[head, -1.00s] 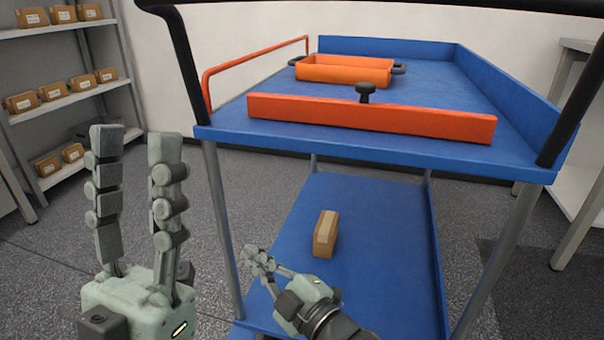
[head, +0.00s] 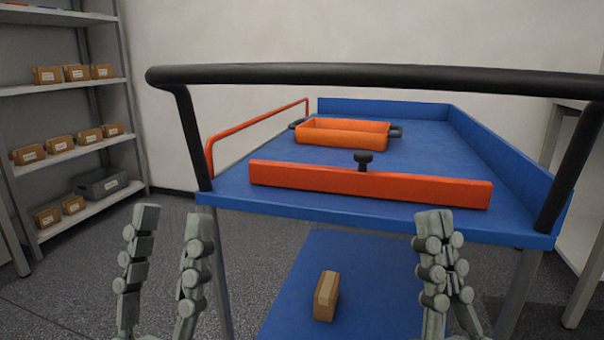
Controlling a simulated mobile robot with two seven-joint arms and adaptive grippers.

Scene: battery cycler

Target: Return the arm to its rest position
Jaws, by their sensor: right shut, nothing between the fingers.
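My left gripper (head: 172,228) is at the lower left of the head view, upright, with its two fingers apart and nothing between them. My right gripper (head: 438,228) is upright at the lower right, in front of the cart, with its fingers together and empty. Both palms are cut off by or near the bottom edge of the picture. Neither gripper touches the cart as far as I can see.
A blue cart (head: 520,222) with a black handle (head: 380,78) stands ahead. Its top holds an orange tray (head: 345,138) behind a red-orange front bar (head: 370,185). A cardboard box (head: 326,296) sits on the lower shelf. Shelving (head: 70,152) with boxes stands left.

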